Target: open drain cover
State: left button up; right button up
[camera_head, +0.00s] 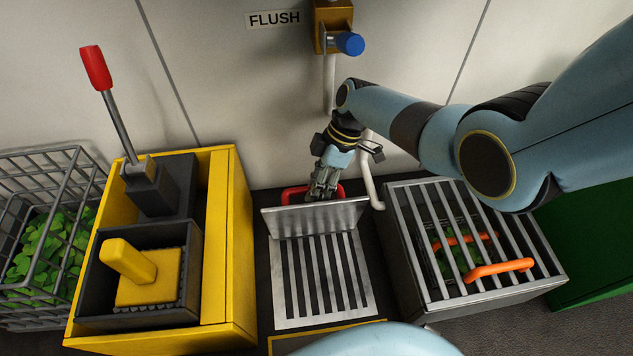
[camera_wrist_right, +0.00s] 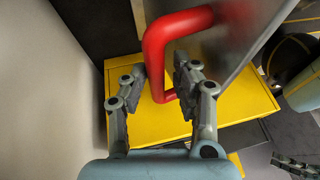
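The drain cover (camera_head: 318,216) is a grey metal plate. It stands tilted up at the back of a slatted grate (camera_head: 320,280), whose slots are in plain view. A red handle (camera_head: 297,195) sits on the cover's far side; it also shows in the right wrist view (camera_wrist_right: 185,24). My right gripper (camera_head: 322,191) is behind the cover at this handle.
A yellow unit (camera_head: 232,240) with a red-tipped lever (camera_head: 97,68) stands left, beside a wire basket (camera_head: 35,165) of leaves. A barred crate (camera_head: 402,270) with orange handles stands right.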

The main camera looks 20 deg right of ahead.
jog(key=shift+o, duration=0.8)
jog(key=shift+w+r, duration=0.1)
jog(key=shift+d+r, duration=0.15)
jog(key=shift+r, duration=0.05)
jog(key=v, duration=1.1)
jog(key=shift+r, duration=0.25)
